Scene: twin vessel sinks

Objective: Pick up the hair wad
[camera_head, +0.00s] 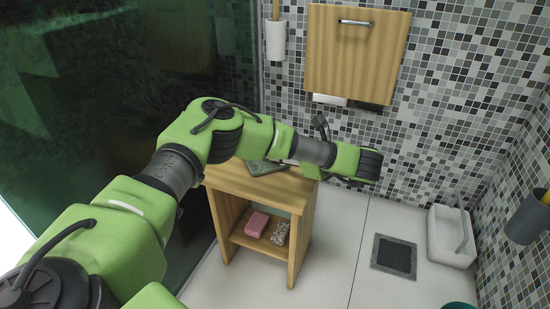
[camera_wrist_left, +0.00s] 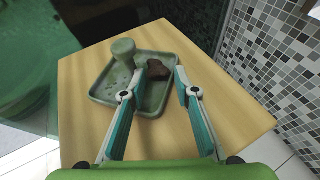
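The hair wad (camera_wrist_left: 158,69), a small dark brown clump, lies in a green tray (camera_wrist_left: 103,98) on a wooden stand (camera_wrist_left: 80,75) in the left wrist view. My left gripper (camera_wrist_left: 160,72) is open above the tray, its two fingers apart. The wad shows between the fingertips, close to the left one, which covers part of it. I cannot tell whether they touch. In the head view my left arm hides the gripper and the wad; part of the tray (camera_head: 264,167) shows behind the arm. My right gripper is not in view.
A green cup-like piece (camera_wrist_left: 124,52) stands at the tray's left. The stand's lower shelf holds a pink block (camera_head: 257,224) and a speckled item (camera_head: 280,233). A dark glass panel is left, tiled walls behind and right. A floor drain (camera_head: 394,256) and white bin (camera_head: 450,237) are right.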

